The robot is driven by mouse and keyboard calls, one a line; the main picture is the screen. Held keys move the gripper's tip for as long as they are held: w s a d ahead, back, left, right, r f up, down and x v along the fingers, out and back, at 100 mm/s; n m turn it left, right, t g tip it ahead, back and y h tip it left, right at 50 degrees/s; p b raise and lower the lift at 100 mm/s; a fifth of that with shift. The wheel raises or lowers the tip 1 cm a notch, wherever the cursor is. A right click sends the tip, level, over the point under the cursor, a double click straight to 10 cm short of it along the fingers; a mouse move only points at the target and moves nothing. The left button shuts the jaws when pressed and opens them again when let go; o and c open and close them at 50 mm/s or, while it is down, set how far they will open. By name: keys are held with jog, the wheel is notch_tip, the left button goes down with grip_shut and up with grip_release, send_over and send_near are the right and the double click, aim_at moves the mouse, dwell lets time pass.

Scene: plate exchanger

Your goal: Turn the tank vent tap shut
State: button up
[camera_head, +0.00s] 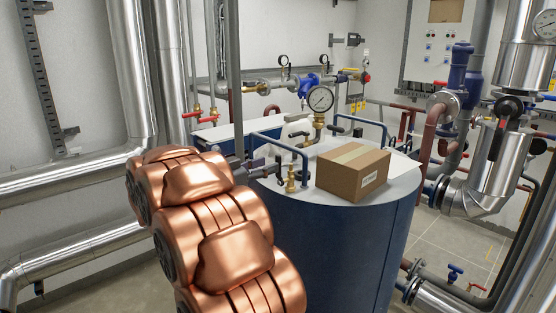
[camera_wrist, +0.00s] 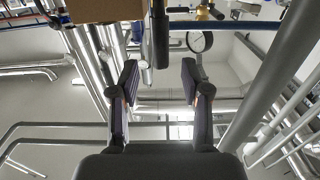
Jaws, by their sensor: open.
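The tank vent tap (camera_head: 291,181) is a small brass fitting standing on the tank's pale lid, left of a cardboard box. A dark bar, apparently its lever (camera_head: 287,149), shows above it, partly confused with my gripper's dark parts.
The cardboard box (camera_head: 353,172) sits on the blue tank (camera_head: 355,245), close right of the tap. A round pressure gauge (camera_head: 320,98) rises behind the tap. Blue rails (camera_head: 357,121) edge the lid. Silver pipes (camera_head: 135,75) run along the left wall.

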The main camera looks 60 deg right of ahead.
aim_at(276, 161)
jog(key=shift+p+x, duration=0.7)
jog(key=shift+x, duration=1.95)
jog(key=shift+w, duration=0.1)
grip_shut()
